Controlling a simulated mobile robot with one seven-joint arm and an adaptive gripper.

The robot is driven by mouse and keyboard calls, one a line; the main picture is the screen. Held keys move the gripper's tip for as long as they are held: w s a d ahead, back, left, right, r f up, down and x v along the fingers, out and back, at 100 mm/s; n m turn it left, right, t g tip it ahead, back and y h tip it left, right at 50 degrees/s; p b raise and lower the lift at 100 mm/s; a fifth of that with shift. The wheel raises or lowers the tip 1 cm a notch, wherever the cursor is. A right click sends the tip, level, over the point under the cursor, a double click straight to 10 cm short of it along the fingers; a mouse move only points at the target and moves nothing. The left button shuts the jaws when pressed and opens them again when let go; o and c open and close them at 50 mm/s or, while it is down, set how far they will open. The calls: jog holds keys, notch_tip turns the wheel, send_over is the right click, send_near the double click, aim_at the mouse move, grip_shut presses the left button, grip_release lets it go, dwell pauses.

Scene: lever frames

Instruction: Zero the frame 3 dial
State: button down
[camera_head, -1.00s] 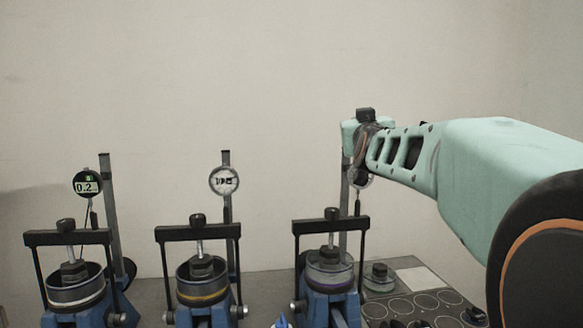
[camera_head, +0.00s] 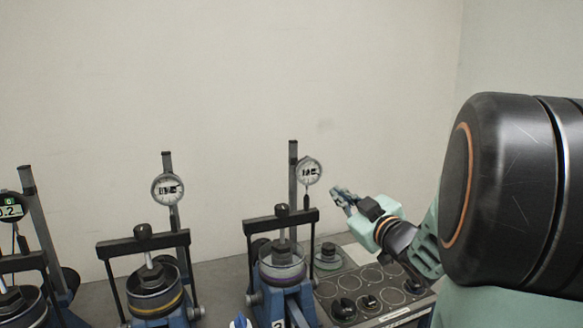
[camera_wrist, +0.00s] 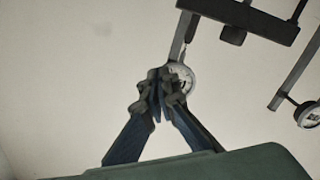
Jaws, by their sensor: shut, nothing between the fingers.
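The rightmost lever frame (camera_head: 287,292) has a blue base, a black crossbar and a round white dial gauge (camera_head: 309,172) on a grey post. Its front label is partly cut off. The gauge has a dark needle or print across its face, too small to read. My gripper (camera_head: 340,195) is right of and slightly below this gauge, apart from it in the head view, with its fingers pointing up and left. In the wrist view my fingers are shut and empty, and they partly cover a white dial (camera_wrist: 185,74). I cannot tell the gap in depth.
A tray of round slots (camera_head: 388,312) with several dark weights lies below my gripper. A second dial (camera_wrist: 308,114) shows in the wrist view.

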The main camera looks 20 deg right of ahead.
jog(key=w+b, duration=0.1)
jog(key=w, duration=0.6)
jog(key=shift+a+r, duration=0.15)
jog(key=shift+a, duration=0.1)
dwell(0.7)
jog(key=shift+a+f+b, duration=0.25)
jog(key=shift+a+b, duration=0.25)
jog(key=shift+b, duration=0.3)
jog(key=shift+a+f+b, duration=0.2)
jog(key=shift+a+b, duration=0.3)
jog(key=shift+b, duration=0.3)
jog(key=s+f, duration=0.1)
jog(key=s, duration=0.5)
jog(key=shift+s+d, duration=0.15)
jog(key=shift+d, duration=0.2)
